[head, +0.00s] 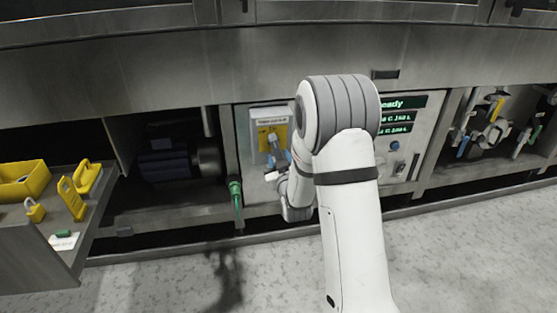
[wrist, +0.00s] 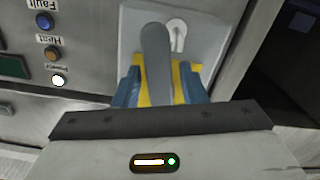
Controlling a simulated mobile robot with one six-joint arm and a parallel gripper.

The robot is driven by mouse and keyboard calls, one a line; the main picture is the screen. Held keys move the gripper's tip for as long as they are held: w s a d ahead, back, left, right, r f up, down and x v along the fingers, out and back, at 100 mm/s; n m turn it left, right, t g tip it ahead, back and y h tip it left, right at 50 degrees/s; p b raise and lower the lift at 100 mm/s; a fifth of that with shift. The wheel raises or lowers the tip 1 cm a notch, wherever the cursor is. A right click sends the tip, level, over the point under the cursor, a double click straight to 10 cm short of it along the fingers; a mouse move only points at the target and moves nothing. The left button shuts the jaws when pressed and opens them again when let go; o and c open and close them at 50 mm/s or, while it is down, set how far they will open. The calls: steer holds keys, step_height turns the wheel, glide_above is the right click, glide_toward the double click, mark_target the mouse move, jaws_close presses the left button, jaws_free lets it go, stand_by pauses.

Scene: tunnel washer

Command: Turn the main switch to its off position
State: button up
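The main switch is on a pale grey box (head: 262,114) with a yellow plate (head: 273,138) on the panel front. In the wrist view its grey handle (wrist: 156,58) stands out over the yellow plate (wrist: 178,88). My gripper (head: 277,158) is at the switch, in front of the yellow plate. In the wrist view the blue fingers of my gripper (wrist: 160,88) are apart, one on each side of the handle. Yellow shows between the handle and the right finger. The finger tips' contact with the handle cannot be made out.
A control panel with a green-text display (head: 401,104) is partly behind my arm. A lit white lamp (wrist: 58,81) is beside the switch box. A green-handled tool (head: 236,188) hangs left of it. A bench at left holds a yellow tray (head: 22,182) and padlock (head: 35,210). The floor in front is clear.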

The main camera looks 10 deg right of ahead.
jaws_close()
steer(key=shift+a, duration=0.15)
stand_by(0.4)
